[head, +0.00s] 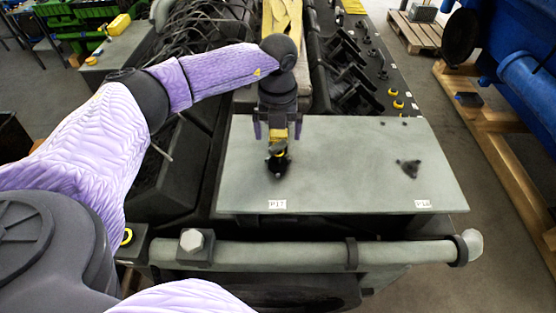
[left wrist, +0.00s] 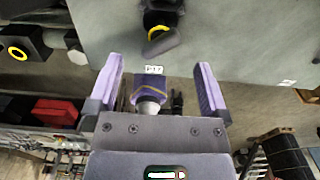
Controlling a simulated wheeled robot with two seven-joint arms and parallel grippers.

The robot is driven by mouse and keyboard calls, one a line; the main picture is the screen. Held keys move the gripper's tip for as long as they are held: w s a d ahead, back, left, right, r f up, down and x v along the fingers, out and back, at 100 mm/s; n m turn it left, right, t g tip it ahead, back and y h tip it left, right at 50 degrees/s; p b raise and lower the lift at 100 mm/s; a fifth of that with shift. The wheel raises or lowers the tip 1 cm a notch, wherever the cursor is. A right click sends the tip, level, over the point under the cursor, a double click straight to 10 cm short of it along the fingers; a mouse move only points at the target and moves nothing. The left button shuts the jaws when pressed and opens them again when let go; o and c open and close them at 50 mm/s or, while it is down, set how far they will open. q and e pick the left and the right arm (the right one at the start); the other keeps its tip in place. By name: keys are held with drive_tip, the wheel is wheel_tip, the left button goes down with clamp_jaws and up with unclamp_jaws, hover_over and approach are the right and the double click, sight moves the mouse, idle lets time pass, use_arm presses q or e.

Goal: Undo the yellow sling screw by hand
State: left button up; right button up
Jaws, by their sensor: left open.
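My left gripper (head: 278,130) hangs over the grey plate, fingers pointing down and spread apart. In the left wrist view the left gripper (left wrist: 157,85) shows two open purple fingers with nothing clamped between them. The yellow sling screw (head: 279,148) shows just below the fingers, on a black fitting (head: 277,166) by the P17 label. In the left wrist view a yellow ring (left wrist: 158,33) on the black fitting (left wrist: 163,18) lies beyond the fingertips. I cannot tell whether any finger touches it. My right gripper is not in view.
The grey plate (head: 340,185) is mostly bare, with a second black fitting (head: 408,168) near the P18 label. A grey pipe (head: 300,254) runs along the front edge. Black hoses (head: 200,35) lie behind left; a blue machine (head: 525,80) stands at right.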

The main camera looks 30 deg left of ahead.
sight(278, 144)
use_arm(q)
drive_tip(key=m, duration=0.3)
drive_tip(key=shift+f, duration=0.1)
drive_tip(key=m+b, duration=0.1)
drive_tip(key=m, duration=0.5)
drive_tip(key=shift+m, duration=0.4)
wheel_tip(278, 144, down, 5)
drive_tip(key=b, duration=0.3)
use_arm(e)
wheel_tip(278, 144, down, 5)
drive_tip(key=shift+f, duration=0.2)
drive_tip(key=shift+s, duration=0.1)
use_arm(q)
clamp_jaws()
